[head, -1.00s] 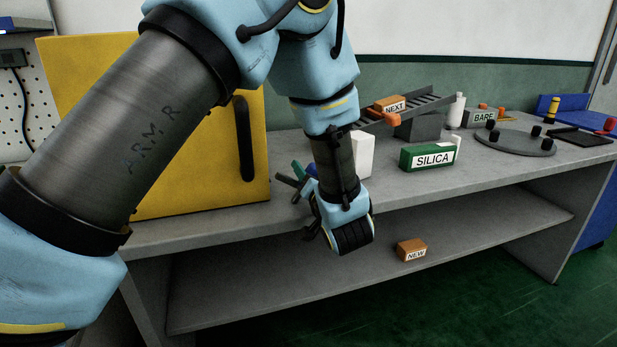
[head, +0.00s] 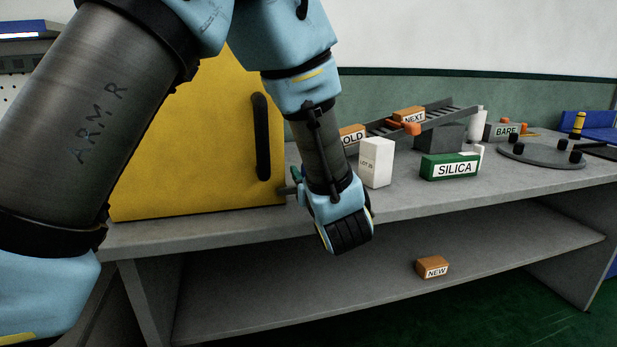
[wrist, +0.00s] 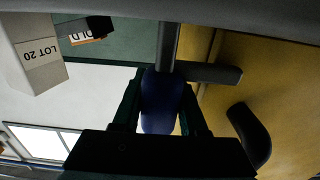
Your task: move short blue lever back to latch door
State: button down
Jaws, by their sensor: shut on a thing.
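The yellow door (head: 215,150) with its black handle (head: 262,135) stands at the left of the bench in the head view. It also fills the right of the wrist view (wrist: 275,85). My gripper (wrist: 161,100) is shut on the short blue lever (wrist: 162,103), whose blue grip lies between the two dark fingers. A grey bar (wrist: 205,71) crosses at the lever's far end, beside the door. In the head view, my wrist hides the lever's blue grip and most of the fingers, near the door's lower right edge.
A white LOT 20 box (head: 376,162) stands just right of my wrist, with an OLD box (head: 352,138) behind it. A green SILICA box (head: 450,167) and a ramp with a NEXT box (head: 408,116) are farther right. A NEW box (head: 432,267) lies on the lower shelf.

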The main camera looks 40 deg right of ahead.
dwell(0.4)
jog(key=shift+c, duration=2.2)
grip_release()
jog(key=shift+s+a, duration=0.1)
jog(key=v, duration=1)
jog(key=shift+s+a+b, duration=0.15)
jog(key=shift+s+b, duration=0.15)
jog(key=shift+b, duration=0.05)
jog(key=shift+s, duration=0.1)
